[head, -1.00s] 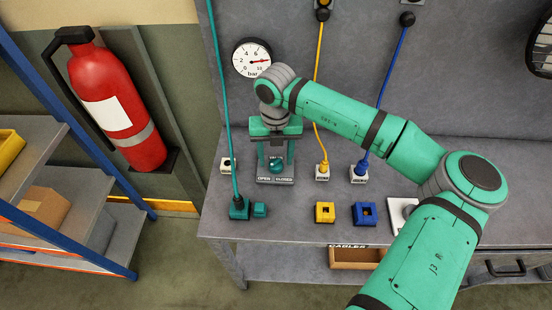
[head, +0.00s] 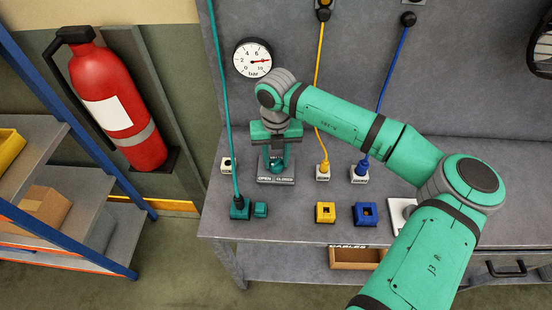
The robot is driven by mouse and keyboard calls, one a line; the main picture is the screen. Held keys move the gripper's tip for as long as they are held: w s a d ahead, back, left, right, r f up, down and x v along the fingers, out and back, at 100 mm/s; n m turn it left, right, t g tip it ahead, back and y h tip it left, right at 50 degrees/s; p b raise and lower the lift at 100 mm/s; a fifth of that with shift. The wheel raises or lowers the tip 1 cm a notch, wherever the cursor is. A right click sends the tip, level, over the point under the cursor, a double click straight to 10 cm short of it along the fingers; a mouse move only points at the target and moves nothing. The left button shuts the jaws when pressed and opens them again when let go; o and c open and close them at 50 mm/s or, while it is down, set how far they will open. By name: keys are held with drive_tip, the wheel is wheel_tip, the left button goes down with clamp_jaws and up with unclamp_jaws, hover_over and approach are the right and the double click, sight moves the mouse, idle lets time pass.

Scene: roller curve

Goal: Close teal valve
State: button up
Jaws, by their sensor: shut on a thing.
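The teal valve (head: 276,166) stands on a grey base (head: 276,181) at the left of the bench, with OPEN at the left and CLOSED at the right of its label. My gripper (head: 278,158) points down over it, below the teal gripper body. Its fingers are shut on the valve's teal handle. The gripper hides much of the handle, so I cannot tell exactly which way it points.
A teal plug and cable (head: 240,208) stand in front-left of the valve. Yellow (head: 325,212) and blue (head: 364,213) blocks lie to the right. A round gauge (head: 253,58) hangs on the back panel. A fire extinguisher (head: 118,105) is further left.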

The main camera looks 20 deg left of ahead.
drive_tip(key=n, duration=0.8)
drive_tip(key=shift+n, duration=0.4)
drive_tip(key=n, duration=0.4)
drive_tip(key=shift+n, duration=0.3)
drive_tip(key=shift+s+d+n, duration=0.1)
drive_tip(key=shift+n, duration=1.9)
drive_tip(key=shift+s, duration=0.1)
drive_tip(key=o, duration=1.1)
drive_tip(key=shift+c, duration=0.2)
